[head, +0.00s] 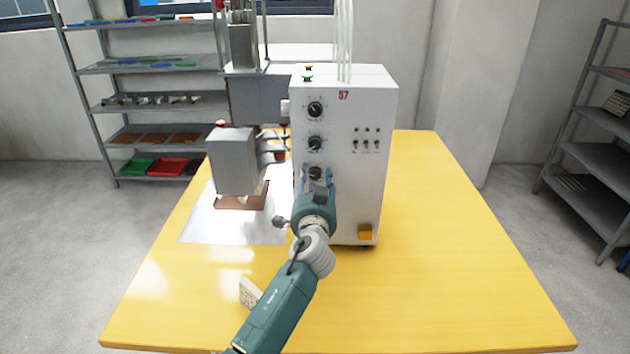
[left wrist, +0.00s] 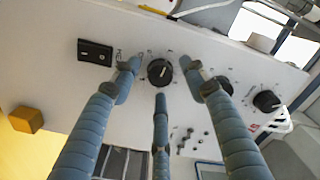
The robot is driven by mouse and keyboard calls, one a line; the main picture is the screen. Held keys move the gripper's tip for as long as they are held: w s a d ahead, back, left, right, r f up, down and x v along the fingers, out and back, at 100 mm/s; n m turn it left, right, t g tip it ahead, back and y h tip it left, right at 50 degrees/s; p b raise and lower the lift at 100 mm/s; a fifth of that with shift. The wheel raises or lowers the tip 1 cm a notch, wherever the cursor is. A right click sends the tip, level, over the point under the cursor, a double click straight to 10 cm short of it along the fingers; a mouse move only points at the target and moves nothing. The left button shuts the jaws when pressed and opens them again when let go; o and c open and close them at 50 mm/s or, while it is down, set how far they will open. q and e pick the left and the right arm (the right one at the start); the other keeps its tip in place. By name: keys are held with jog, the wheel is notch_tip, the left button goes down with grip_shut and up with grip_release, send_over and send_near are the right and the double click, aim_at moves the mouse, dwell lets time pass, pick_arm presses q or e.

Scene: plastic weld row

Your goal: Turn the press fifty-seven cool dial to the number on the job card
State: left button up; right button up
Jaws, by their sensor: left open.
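The white press (head: 370,110) bears a red 57 at its top. Three black dials run down its front: the top dial (head: 315,109), the middle dial (head: 316,143) and the lowest dial (head: 316,172). Their labels are too small to read. My left gripper (head: 317,180) is open at the lowest dial. In the left wrist view its fingers (left wrist: 160,80) spread around that dial (left wrist: 160,72); I cannot tell whether they touch it. A small pale card (head: 249,290) with dark marks stands on the table, partly behind my left arm; its number is unreadable. My right gripper is out of view.
Small switches (head: 366,139) sit right of the dials, and a yellow-orange block (head: 366,231) is low on the front. A grey press head (head: 232,160) stands to the left above a brown piece (head: 232,203). The yellow table (head: 460,270) is clear at right.

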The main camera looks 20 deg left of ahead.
pick_arm(q)
jog(key=shift+s, duration=0.1)
jog(key=v, duration=1.1)
jog(key=shift+s, duration=0.35)
jog(key=shift+d, duration=0.1)
